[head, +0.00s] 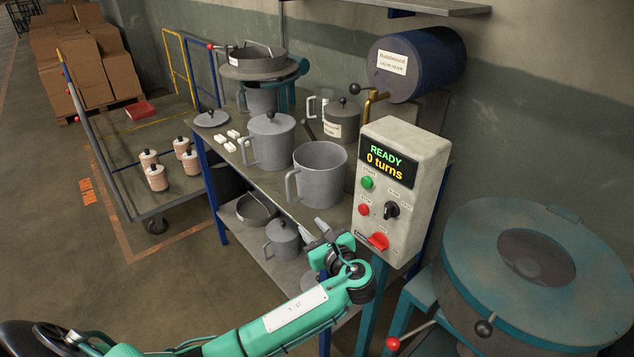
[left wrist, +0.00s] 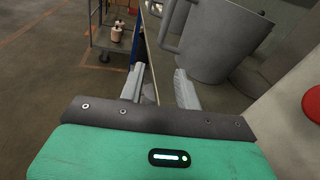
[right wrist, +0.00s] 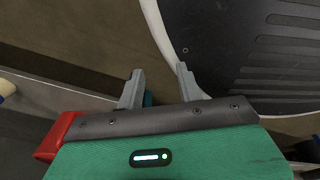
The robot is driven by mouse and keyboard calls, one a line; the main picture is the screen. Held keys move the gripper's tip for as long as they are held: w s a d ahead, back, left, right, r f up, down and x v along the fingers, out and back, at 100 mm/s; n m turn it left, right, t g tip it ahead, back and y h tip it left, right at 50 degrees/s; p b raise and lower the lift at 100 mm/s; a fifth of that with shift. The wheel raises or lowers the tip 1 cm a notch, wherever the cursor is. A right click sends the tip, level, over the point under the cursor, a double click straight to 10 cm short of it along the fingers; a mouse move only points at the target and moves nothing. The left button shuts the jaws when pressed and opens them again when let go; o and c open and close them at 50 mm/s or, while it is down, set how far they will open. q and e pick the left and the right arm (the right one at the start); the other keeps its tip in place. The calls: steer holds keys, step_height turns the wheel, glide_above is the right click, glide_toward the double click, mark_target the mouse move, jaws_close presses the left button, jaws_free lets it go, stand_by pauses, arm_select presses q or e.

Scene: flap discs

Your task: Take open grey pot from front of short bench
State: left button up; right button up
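The open grey pot (head: 320,176) stands upright at the front of the short bench (head: 270,184), with no lid and its handle toward the left. It also shows large in the left wrist view (left wrist: 212,42), its handle just beyond my fingers. My left gripper (head: 316,232) is in front of and below the pot, near the bench's front edge. In the left wrist view its two fingers (left wrist: 158,84) are apart with nothing between them. My right gripper (right wrist: 158,76) is seen only in its own wrist view, fingers apart and empty.
A lidded grey pot (head: 270,142) stands left of the open pot. The control box (head: 400,190) stands close on its right. Another lidded pot (head: 283,240) sits on the lower shelf. A blue drum (head: 416,65) is above and behind. A large round teal machine (head: 540,270) is at right.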

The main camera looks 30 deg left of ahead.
arm_select(q)
step_height(320, 180, up, 2)
steer(key=w+m+y, duration=0.1)
glide_toward(289, 189)
steer(key=x, duration=0.4)
steer(key=shift+w+f+p, duration=0.35)
steer(key=shift+f, duration=0.05)
steer(key=shift+w+a, duration=0.3)
steer(key=shift+a, duration=0.15)
steer(key=shift+w+a+r, duration=0.15)
steer(key=shift+w+a, duration=0.05)
steer(key=shift+a, duration=0.3)
steer(key=x, duration=0.1)
steer(key=p+x, duration=0.1)
steer(key=x, duration=0.1)
steer(key=shift+a+r, duration=0.2)
steer(key=shift+a, duration=0.15)
steer(key=shift+w+a+f, duration=0.1)
steer(key=shift+w+a, duration=0.05)
steer(key=shift+a, duration=0.05)
arm_select(e)
steer(key=s, duration=0.2)
steer(key=shift+s+a+r, duration=0.15)
steer(key=shift+s, duration=0.25)
arm_select(q)
jaws_close()
arm_select(e)
steer(key=shift+w, duration=0.25)
